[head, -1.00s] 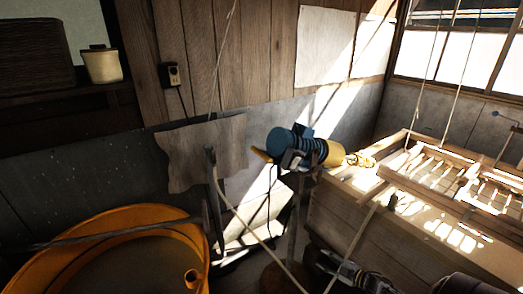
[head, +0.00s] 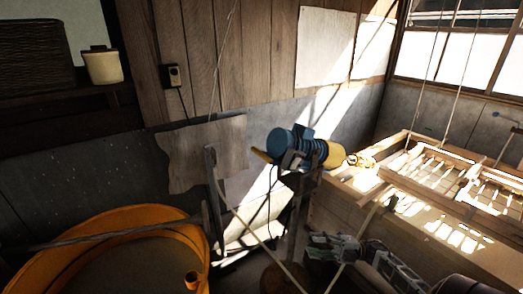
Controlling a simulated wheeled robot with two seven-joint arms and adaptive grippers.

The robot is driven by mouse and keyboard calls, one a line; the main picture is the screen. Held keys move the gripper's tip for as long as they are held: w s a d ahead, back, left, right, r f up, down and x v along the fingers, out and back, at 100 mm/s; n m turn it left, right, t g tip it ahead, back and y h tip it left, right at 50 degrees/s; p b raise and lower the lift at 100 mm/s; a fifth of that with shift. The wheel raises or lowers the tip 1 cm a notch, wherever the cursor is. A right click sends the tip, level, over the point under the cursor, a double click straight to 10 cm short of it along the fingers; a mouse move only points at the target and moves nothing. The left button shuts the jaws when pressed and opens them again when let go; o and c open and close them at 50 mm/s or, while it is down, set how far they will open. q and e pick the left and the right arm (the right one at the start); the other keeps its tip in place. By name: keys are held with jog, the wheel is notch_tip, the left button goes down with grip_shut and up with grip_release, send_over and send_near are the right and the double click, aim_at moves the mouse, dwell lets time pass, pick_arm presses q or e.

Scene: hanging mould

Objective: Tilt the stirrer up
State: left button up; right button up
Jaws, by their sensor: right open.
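The stirrer appears to be the blue ribbed motor with a yellow end (head: 295,147), carried on a dark upright stand in the middle of the head view. It lies tilted, with a short yellow handle at its left end. My right gripper (head: 322,250) is open and empty, low in the picture, below and slightly right of the motor and apart from it. Its fingertips are dark and hard to make out. My left gripper is out of view.
A large orange tub (head: 110,222) fills the lower left, with a long dark rod across its rim. A wooden trough with a slatted frame (head: 440,200) stands at the right. Ropes hang and cross near the stand. A wooden wall (head: 250,50) is behind.

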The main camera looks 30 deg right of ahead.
jog(key=w+d+r+n+g+h, duration=0.3)
jog(key=w+d+r+n+g, duration=0.15)
jog(key=r, duration=0.55)
jog(key=w+d+r+n+g+h, duration=0.3)
jog(key=w+d+r+g, duration=0.15)
jog(key=r, duration=0.45)
jog(key=w+a+r+n+g+h, duration=0.1)
jog(key=w+a+r+n+h, duration=0.1)
jog(key=r, duration=0.7)
jog(key=w+a+r+n+h, duration=0.1)
jog(key=w+a+r+h, duration=0.4)
jog(key=r, duration=0.4)
jog(key=shift+w+a+r+n+g+h, duration=0.15)
jog(key=shift+a+n+g+h, duration=0.25)
jog(key=shift+a+h, duration=0.7)
jog(key=shift+a+y, duration=0.3)
